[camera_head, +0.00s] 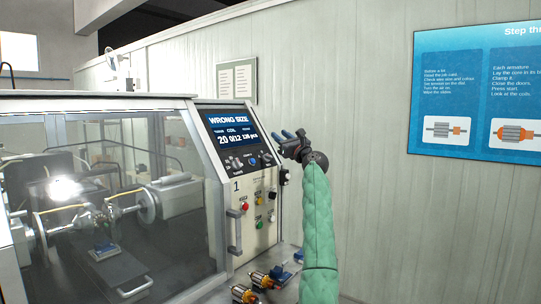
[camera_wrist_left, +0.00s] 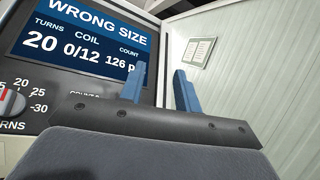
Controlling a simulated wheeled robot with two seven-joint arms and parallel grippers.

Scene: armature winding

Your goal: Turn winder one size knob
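Winder one's slanted control panel (camera_head: 243,150) carries a "1" and a screen (camera_head: 238,131) reading "WRONG SIZE", 20 turns, coil 0/12 and 126 pcs. In the left wrist view a turns knob (camera_wrist_left: 12,102) with a numbered scale shows at the left edge. My left gripper (camera_head: 294,134) is just right of the panel, apart from it. Its two blue fingers (camera_wrist_left: 158,82) are spread with nothing between them. My right gripper is not in view.
Buttons (camera_head: 245,205) and a door handle (camera_head: 234,232) sit lower on the machine. The glass enclosure (camera_head: 110,190) with the winding parts is at left. Armatures (camera_head: 262,280) lie on the bench below. A blue poster (camera_head: 475,90) hangs on the wall.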

